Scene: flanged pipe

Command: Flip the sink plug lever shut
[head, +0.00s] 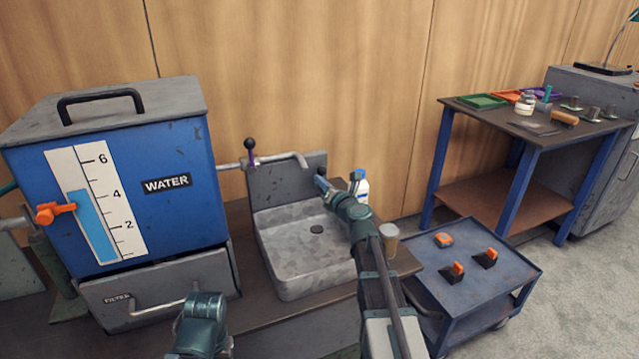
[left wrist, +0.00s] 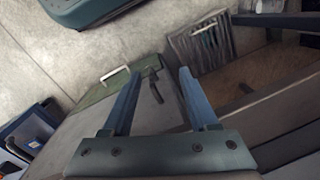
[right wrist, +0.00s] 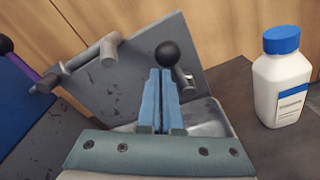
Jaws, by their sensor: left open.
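The grey metal sink (head: 305,262) stands on the bench, with a dark round plug (head: 316,229) in its floor. A black ball knob (right wrist: 167,53), which looks like the plug lever's, shows at the sink's back plate (right wrist: 135,75). Its stem is mostly hidden by my fingers. My right gripper (right wrist: 160,72) has its blue fingers shut together, tips just below the knob. I cannot tell if they touch it. In the head view my right gripper (head: 325,183) is over the sink's right back corner. My left gripper (left wrist: 154,80) is open and empty, away from the sink.
A tap pipe (head: 275,158) with another black-knobbed lever (head: 250,150) runs from the blue water tank (head: 180,190). A white bottle with a blue cap (right wrist: 282,90) stands right of the sink. A tan cup (head: 389,240) and a blue cart (head: 460,285) are further right.

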